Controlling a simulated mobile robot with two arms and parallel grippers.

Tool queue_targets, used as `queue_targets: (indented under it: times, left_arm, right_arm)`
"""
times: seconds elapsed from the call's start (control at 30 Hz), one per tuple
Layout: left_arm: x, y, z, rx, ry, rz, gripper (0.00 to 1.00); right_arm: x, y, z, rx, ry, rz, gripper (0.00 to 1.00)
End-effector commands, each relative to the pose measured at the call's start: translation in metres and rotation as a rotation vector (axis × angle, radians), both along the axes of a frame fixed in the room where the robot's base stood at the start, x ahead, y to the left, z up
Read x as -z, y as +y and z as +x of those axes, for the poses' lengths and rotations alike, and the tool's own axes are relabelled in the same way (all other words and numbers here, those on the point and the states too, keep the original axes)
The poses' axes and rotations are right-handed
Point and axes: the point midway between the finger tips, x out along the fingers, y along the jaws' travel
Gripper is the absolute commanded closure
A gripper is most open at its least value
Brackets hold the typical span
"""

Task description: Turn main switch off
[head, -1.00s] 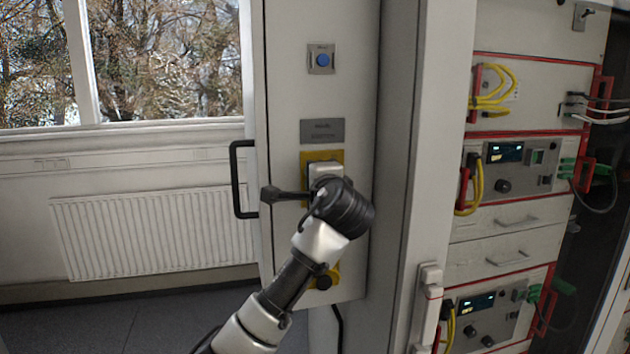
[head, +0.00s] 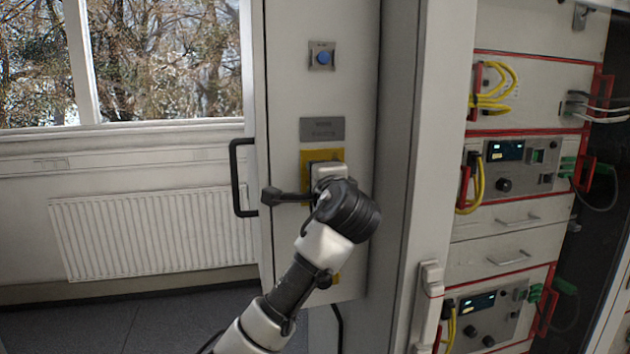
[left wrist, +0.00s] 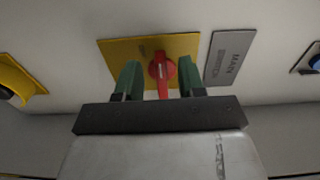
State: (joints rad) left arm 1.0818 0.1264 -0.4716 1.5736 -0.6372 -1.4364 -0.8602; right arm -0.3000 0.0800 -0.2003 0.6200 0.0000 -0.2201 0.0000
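The main switch is a red rotary knob (left wrist: 162,68) on a yellow plate (left wrist: 116,50), seen in the left wrist view. Its handle points toward the bottom of that picture. My left gripper (left wrist: 160,78) has its two green fingers apart, one on each side of the knob, with visible gaps. A grey "MAIN" label plate (left wrist: 229,57) is beside the yellow plate. In the head view the yellow plate (head: 322,155) shows on the white cabinet door, under the grey label (head: 323,129). My left wrist hides the knob there. My right gripper is out of view.
A blue button (head: 323,58) is higher on the door; a black door handle (head: 237,178) is at its left edge. Another yellow plate (left wrist: 22,82) is at the left of the wrist view. Racks with instruments (head: 505,168) and cables stand at right.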

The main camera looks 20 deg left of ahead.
Motion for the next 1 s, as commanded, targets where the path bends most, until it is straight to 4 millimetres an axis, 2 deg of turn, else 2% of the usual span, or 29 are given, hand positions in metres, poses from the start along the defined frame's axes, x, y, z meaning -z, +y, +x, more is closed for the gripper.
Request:
queue_targets:
  times: [0.1, 0.4, 0.6, 0.87, 0.93, 1.0]
  left_arm:
    - [0.004, -0.016, -0.021, 0.005, -0.004, -0.001, 0.61]
    - [0.003, -0.044, -0.063, 0.003, -0.001, -0.002, 0.61]
    - [0.002, -0.049, -0.072, 0.0, 0.001, -0.001, 0.61]
    - [0.002, -0.049, -0.072, 0.0, 0.002, -0.002, 0.61]
    - [0.01, -0.048, -0.071, 0.006, 0.012, -0.014, 0.61]
    - [0.031, -0.046, -0.069, 0.023, 0.036, -0.051, 0.61]
  right_arm:
    - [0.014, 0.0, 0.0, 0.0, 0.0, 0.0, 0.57]
    - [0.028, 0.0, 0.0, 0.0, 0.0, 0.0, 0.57]
    - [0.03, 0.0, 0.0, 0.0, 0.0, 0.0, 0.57]
    - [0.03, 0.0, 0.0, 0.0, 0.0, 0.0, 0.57]
    - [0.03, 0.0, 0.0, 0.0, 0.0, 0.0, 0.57]
    - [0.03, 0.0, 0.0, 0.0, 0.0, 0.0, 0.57]
